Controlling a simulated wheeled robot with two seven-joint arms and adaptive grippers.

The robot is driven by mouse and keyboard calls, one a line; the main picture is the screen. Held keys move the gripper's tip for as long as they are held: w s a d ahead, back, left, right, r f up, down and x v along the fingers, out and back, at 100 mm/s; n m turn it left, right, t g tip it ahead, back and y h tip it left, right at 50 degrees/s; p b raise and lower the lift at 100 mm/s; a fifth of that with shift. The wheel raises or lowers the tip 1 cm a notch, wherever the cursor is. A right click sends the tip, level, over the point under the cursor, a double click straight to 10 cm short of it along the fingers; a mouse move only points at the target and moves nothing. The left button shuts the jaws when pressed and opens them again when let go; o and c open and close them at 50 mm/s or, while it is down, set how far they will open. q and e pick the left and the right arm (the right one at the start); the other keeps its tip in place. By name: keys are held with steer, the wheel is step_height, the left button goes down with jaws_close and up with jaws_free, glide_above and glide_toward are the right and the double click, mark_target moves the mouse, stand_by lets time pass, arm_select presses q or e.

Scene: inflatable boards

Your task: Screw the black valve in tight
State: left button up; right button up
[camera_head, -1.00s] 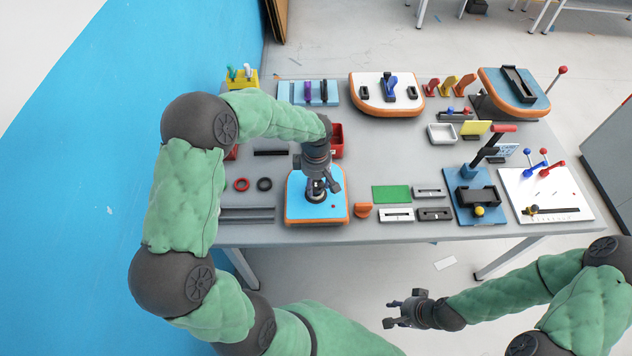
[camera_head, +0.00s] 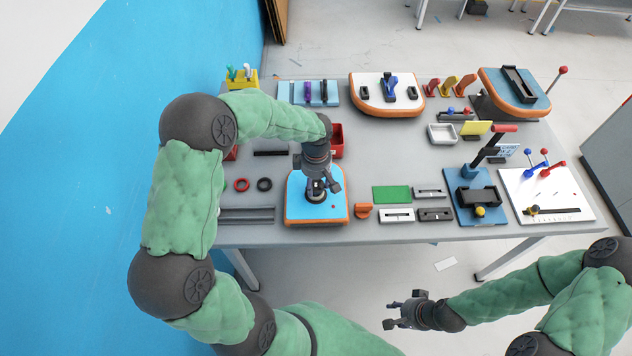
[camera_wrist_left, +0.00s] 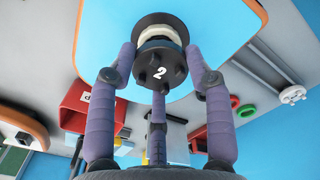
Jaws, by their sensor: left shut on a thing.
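The black valve (camera_wrist_left: 160,68), marked with a white 2, sits on the blue inflatable board (camera_head: 300,212) with the orange rim. In the left wrist view a black flange and a pale ring show beyond the valve's knob. My left gripper (camera_head: 318,190) points down over the board, with its fingers (camera_wrist_left: 160,85) closed around the valve knob. The head view mostly hides the valve behind the gripper. I cannot tell how deep the thread sits. My right gripper (camera_head: 398,312) hangs empty in front of the table, with its fingers apart.
A red ring (camera_head: 241,185) and a black ring (camera_head: 265,184) lie left of the board. An orange piece (camera_head: 363,210) stands close to its right. A red bin (camera_head: 338,140) is behind the left gripper. The grey table (camera_head: 400,160) carries several other boards and fixtures.

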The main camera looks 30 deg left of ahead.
mark_target(316, 185)
arm_select(q)
steer(key=shift+f+b, duration=1.1)
steer(key=shift+f, duration=0.05)
stand_by(0.4)
steer(key=o, duration=1.2)
steer(key=shift+r, duration=0.1)
steer(key=shift+r, duration=0.1)
step_height(316, 185, up, 12)
